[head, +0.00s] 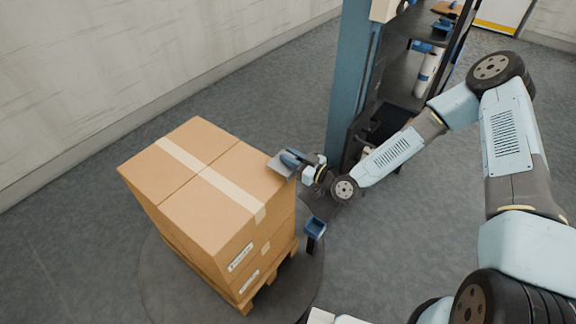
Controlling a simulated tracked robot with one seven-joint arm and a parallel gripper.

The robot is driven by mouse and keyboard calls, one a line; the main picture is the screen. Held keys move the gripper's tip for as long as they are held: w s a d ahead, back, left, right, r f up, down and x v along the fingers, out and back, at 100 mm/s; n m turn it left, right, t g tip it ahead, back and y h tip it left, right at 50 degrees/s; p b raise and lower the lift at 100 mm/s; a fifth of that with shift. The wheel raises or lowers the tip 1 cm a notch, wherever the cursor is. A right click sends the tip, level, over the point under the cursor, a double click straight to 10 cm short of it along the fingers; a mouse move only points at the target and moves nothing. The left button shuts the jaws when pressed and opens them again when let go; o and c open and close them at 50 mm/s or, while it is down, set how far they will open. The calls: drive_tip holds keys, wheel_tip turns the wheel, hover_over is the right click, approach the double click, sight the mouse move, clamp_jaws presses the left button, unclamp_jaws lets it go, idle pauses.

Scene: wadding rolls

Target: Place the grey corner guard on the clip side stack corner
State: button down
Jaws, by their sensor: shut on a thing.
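My gripper (301,160) is at the right-hand top edge of the stack of cardboard boxes (200,190). It is shut on the grey corner guard (281,164), a small flat grey piece that lies over or against the right top corner of the stack. I cannot tell whether the guard touches the box. The stack has pale tape across its top and white labels on its front right side. The far side of the guard and the fingertips are partly hidden. No clip can be made out clearly.
The stack stands on a wooden pallet (256,301) on a round dark turntable (170,290). A blue column (352,80) with dark shelving stands just behind my gripper. A small blue holder (315,227) is right of the stack. The grey floor on the left is clear.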

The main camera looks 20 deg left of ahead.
drive_tip(key=shift+s+a+f, duration=0.15)
drive_tip(key=shift+a+f, duration=0.1)
drive_tip(key=shift+f, duration=1.65)
drive_tip(key=c, duration=1)
unclamp_jaws()
drive_tip(key=shift+f, duration=0.1)
drive_tip(key=v, duration=1.2)
